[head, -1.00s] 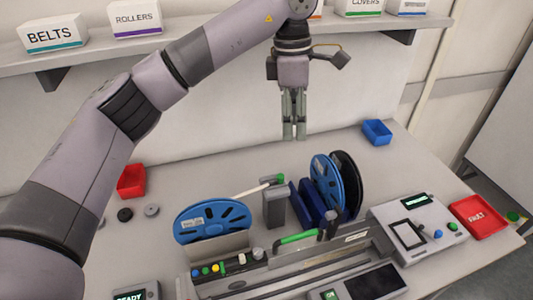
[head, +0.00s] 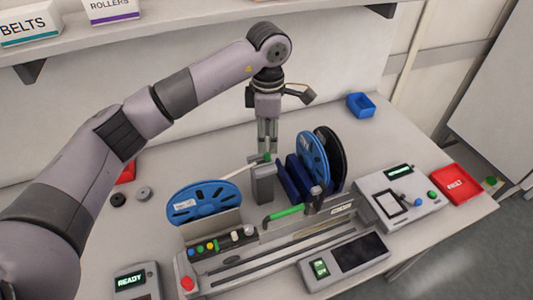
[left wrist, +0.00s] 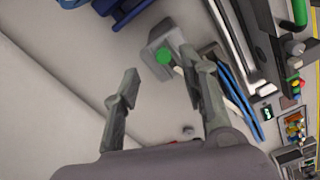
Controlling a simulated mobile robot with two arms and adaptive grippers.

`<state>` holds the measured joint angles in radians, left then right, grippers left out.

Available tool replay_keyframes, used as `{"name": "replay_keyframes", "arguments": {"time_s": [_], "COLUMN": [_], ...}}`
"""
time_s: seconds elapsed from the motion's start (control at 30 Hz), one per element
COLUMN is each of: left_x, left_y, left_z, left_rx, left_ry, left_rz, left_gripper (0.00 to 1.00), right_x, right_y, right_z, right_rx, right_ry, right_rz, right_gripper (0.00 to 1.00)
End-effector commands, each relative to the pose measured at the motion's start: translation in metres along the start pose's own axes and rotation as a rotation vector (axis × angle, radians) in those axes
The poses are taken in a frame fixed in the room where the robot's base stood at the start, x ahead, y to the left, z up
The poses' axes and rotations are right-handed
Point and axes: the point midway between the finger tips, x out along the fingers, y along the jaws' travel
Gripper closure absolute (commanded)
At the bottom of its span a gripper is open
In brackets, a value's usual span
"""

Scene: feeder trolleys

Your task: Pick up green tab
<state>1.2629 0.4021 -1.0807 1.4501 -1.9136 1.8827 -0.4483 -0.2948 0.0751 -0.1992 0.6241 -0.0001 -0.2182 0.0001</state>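The green tab (head: 267,157) is at the end of a pale strip (head: 233,173) that runs from the left blue reel (head: 197,203) to the top of a grey post (head: 264,186). My left gripper (head: 267,151) points down, with its fingertips close above the tab in the head view. In the left wrist view my left gripper (left wrist: 158,63) has its fingers apart with nothing held. The green tab (left wrist: 163,57) shows there as a round spot near the gap between the fingertips, over the grey post. I cannot tell if a finger touches it. My right gripper is not in view.
Right of the post stand dark blue holders (head: 297,178) with a blue reel (head: 314,158) and a black reel (head: 334,150). A green-handled feeder (head: 283,214) lies in front. A blue bin (head: 360,104) and red tray (head: 463,184) are at right.

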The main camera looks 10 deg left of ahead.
Motion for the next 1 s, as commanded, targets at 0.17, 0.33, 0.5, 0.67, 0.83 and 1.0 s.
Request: {"name": "replay_keyframes", "arguments": {"time_s": [0.17, 0.33, 0.5, 0.67, 0.83, 1.0], "left_x": [0.021, 0.043, 0.048, 0.048, 0.047, 0.047], "left_y": [-0.006, -0.005, -0.005, -0.005, -0.005, -0.005], "left_z": [-0.004, -0.003, -0.003, -0.003, -0.003, -0.003], "left_rx": [-0.001, -0.001, 0.0, -0.001, -0.001, -0.001], "left_ry": [0.003, 0.0, 0.0, 0.0, 0.0, 0.0], "left_rz": [-0.007, -0.004, -0.002, -0.002, -0.002, -0.002], "left_gripper": [0.61, 0.61, 0.61, 0.64, 0.75, 0.87], "right_x": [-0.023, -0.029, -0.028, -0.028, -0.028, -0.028], "right_y": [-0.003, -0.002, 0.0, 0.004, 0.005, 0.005], "right_z": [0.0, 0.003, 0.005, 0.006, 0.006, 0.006], "right_rx": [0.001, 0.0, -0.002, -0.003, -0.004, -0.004], "right_ry": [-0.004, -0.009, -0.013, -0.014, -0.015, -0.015], "right_rz": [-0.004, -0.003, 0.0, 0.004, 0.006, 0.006], "right_gripper": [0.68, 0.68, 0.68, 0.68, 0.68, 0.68]}}
